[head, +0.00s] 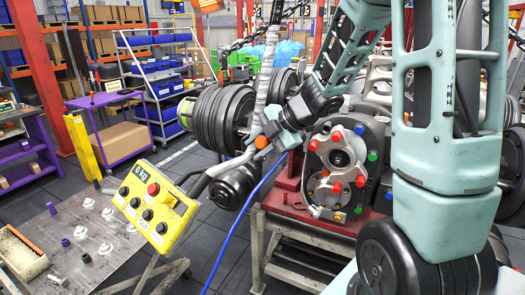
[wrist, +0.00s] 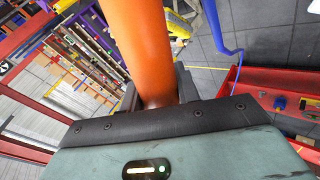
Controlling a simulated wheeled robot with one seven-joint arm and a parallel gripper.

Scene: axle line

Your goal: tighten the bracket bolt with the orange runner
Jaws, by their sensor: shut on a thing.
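My gripper (head: 264,140) is in the middle of the head view, left of the axle housing and apart from it. It is shut on the orange runner (head: 261,142), of which only a small orange part shows there. In the wrist view the runner is a thick orange cylinder (wrist: 145,45) standing out between the dark fingers (wrist: 155,95); its far end is out of the frame. The axle housing (head: 318,185) has a grey round face with red, green and blue caps. I cannot tell which part is the bracket bolt.
A blue cable (head: 235,235) hangs down. A grey table (head: 60,225) with small parts is at lower left. A red stand (head: 285,205) carries the housing.

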